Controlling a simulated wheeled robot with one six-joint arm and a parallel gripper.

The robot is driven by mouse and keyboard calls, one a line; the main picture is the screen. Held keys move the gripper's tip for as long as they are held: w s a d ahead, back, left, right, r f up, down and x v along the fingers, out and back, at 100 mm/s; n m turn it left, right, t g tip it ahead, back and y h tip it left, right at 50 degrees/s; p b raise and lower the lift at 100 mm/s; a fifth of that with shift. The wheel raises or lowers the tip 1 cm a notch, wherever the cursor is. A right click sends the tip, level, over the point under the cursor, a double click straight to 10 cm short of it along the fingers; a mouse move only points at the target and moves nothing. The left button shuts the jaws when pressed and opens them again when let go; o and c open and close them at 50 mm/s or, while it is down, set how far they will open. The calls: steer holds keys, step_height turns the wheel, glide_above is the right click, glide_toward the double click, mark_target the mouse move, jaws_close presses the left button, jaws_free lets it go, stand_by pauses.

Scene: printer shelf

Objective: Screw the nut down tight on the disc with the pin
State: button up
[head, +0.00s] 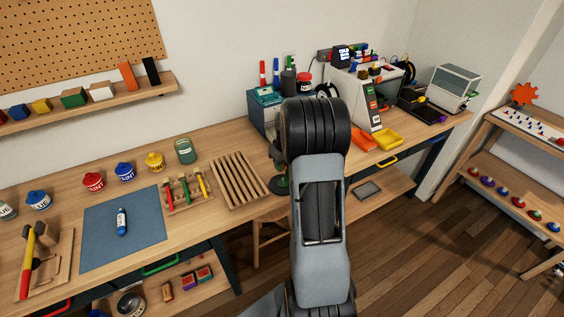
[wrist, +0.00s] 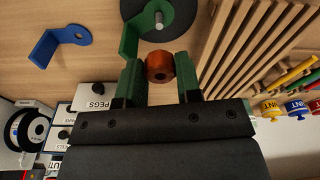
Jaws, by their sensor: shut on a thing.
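An orange-brown nut (wrist: 160,66) with a dark hole sits between the green-tipped fingers of my gripper (wrist: 160,80) in the wrist view. My gripper is shut on it. The dark round disc (wrist: 180,25) is just above the nut in that view. Its grey pin (wrist: 159,19) stands up and its tip shows bare, with the nut apart from it in the picture. I cannot tell the height between nut and pin.
A blue bracket with a hole (wrist: 65,42) lies to the left. A slatted wooden rack (head: 240,180) is close on the other side.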

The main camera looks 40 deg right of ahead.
stand_by(0.3)
steer(key=shift+n, duration=0.4)
steer(key=shift+f+b, duration=1.95)
steer(key=shift+f, duration=0.3)
steer(key=shift+s+f, duration=0.1)
steer(key=shift+f, duration=0.05)
steer(key=shift+f+b, duration=0.35)
steer(key=shift+b, duration=0.15)
steer(key=shift+f+b, duration=0.4)
steer(key=shift+b, duration=0.05)
steer(key=o, duration=1)
steer(key=shift+c, duration=0.2)
steer(key=shift+r, duration=0.1)
